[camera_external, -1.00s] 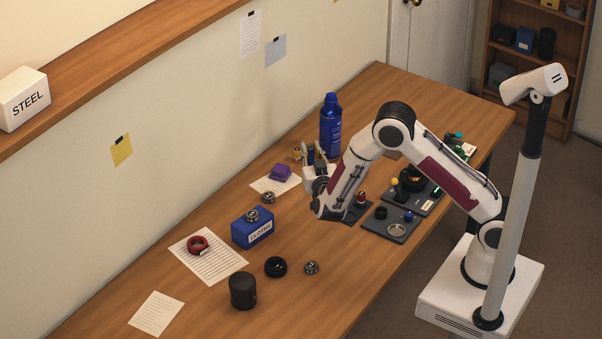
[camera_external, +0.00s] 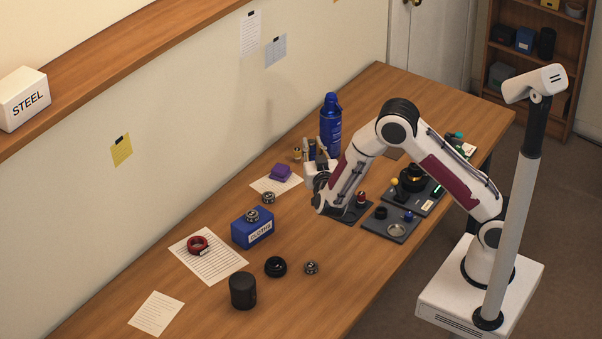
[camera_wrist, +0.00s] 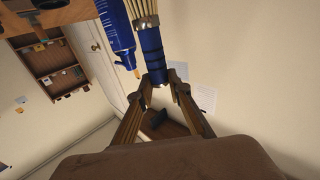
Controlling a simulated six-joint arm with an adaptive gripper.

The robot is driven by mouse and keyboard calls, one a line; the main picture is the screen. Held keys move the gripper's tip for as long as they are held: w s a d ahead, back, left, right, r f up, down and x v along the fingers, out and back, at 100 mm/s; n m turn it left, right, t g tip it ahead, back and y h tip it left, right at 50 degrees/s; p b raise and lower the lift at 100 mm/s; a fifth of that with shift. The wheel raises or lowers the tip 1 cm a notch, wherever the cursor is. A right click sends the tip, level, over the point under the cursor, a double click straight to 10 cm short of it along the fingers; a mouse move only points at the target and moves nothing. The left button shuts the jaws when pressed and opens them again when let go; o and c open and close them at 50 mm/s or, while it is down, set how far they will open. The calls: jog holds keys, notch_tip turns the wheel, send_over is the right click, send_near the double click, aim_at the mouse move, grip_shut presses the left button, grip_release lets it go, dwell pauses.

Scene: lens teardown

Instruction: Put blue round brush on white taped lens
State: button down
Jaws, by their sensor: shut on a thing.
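My gripper (camera_wrist: 165,82) is shut on the blue round brush (camera_wrist: 151,50). In the wrist view the brush has a blue cylindrical body with dark bands and pale bristles at the top of the picture. In the external view my gripper (camera_external: 319,160) is raised over the far part of the table, left of the blue bottle; the brush is too small there to make out clearly. Several lens-like parts lie on the table: a red ring (camera_external: 197,244) on a lined sheet, a black ring (camera_external: 275,267), and a small silver one (camera_external: 311,268). I cannot tell which is white taped.
A blue bottle (camera_external: 330,126) stands close to my gripper. A blue box (camera_external: 252,229) with a round part on top, a purple cloth (camera_external: 280,173) and a black cylinder (camera_external: 243,291) are on the table. Dark trays (camera_external: 388,226) lie at the right.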

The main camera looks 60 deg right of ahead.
jog(key=s+d+r+m+g+h, duration=0.2)
jog(key=d+r+m+g, duration=0.1)
jog(key=d, duration=0.5)
jog(key=s+d+r+m+g+h, duration=0.2)
jog(key=d+g, duration=0.3)
jog(key=d, duration=0.3)
jog(key=shift+s+d+r+m+g+h, duration=0.3)
jog(key=shift+s+d+r+m, duration=0.1)
jog(key=shift+s+r+m, duration=0.25)
notch_tip(320, 180, down, 6)
jog(key=shift+f, duration=0.15)
jog(key=shift+w, duration=0.1)
jog(key=shift+f, duration=1.85)
jog(key=shift+f, duration=0.2)
